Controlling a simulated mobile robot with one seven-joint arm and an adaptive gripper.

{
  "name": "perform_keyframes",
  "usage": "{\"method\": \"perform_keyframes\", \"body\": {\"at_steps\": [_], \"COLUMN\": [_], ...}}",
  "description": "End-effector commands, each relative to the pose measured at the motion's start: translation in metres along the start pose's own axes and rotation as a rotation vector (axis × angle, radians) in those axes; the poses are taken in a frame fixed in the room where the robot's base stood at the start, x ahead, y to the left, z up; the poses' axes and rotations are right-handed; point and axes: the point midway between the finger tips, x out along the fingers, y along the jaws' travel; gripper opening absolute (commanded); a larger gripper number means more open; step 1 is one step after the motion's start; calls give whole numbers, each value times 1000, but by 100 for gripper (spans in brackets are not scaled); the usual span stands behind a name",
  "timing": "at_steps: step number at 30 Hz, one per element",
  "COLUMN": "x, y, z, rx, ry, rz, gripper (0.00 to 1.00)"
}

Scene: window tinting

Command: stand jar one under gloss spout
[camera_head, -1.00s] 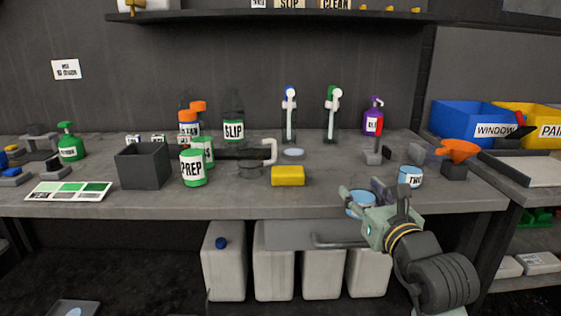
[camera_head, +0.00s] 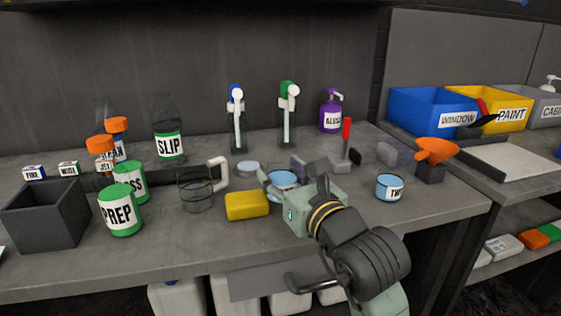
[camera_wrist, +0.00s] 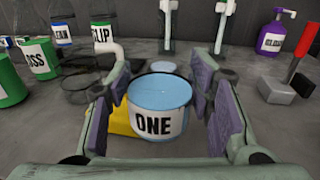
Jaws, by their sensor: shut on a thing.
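Jar one is a light-blue cup (camera_head: 284,179) with a white label; in the wrist view the jar (camera_wrist: 158,103) reads ONE and stands upright between the finger pads. My gripper (camera_head: 283,188) is shut on it, over the bench behind and right of the yellow sponge. The gripper (camera_wrist: 158,100) also shows in the wrist view. Two spouts stand at the back, one blue-topped (camera_head: 237,118) and one green-topped (camera_head: 288,115). No label shows on either, so I cannot tell which is gloss. A pale disc (camera_head: 248,168) lies in front of them.
Jar two (camera_head: 389,188) stands to the right.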

Motion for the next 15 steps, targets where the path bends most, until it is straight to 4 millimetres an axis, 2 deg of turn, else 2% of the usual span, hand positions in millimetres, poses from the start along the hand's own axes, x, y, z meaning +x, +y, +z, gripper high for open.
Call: {"method": "perform_keyframes", "body": {"at_steps": [1, 9, 15], "x": [2, 12, 46], "y": [-3, -11, -48], "z": [10, 7, -3], "rx": [10, 8, 2], "ry": [2, -1, 0], "rz": [0, -2, -3], "gripper": [18, 18, 18]}}
